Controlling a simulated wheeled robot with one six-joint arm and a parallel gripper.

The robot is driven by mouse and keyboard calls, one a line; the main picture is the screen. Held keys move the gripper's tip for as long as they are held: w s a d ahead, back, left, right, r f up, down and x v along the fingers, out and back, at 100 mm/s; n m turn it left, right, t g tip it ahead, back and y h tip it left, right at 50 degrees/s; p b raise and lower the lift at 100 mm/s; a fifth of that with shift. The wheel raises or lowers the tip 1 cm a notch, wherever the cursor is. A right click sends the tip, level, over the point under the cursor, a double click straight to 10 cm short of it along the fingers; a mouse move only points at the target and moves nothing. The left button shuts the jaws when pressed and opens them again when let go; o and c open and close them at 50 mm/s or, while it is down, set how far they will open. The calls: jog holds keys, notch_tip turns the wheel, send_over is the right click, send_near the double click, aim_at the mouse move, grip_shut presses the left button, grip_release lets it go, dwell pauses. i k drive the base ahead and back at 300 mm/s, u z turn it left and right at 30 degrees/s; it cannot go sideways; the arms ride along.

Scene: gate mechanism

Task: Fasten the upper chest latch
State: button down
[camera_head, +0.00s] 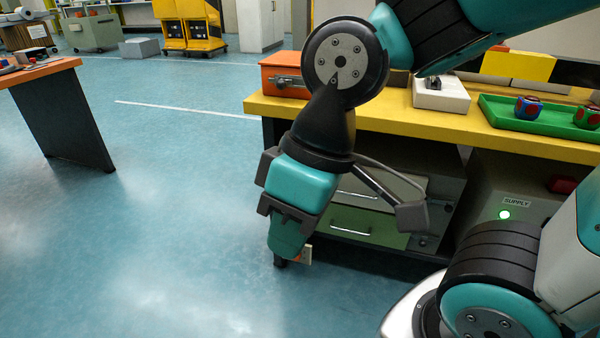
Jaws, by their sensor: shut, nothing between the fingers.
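A chest of drawers stands under the bench, with a pale upper drawer (362,186) and a green lower drawer (365,227), each with a bar handle. My arm hides the left part of its front. I cannot make out a latch on it clearly. An orange box (283,68) with a grey metal fitting on its front sits on the bench's left end, partly behind my arm; I cannot tell whether that fitting is a latch. My gripper (281,262) points down in front of the chest's left side. It is shut and empty, apart from the bench and the box.
The yellow bench (400,118) carries a white block with a metal part (441,93) and a green tray (545,123) with small coloured objects. A grey supply box (500,183) with a lit green lamp is below. Open floor (170,200) lies left, up to an orange-topped table (40,71).

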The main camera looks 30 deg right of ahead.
aim_at(449, 208)
jog(key=u, duration=0.55)
jog(key=k, duration=1.4)
jog(key=z, duration=1.25)
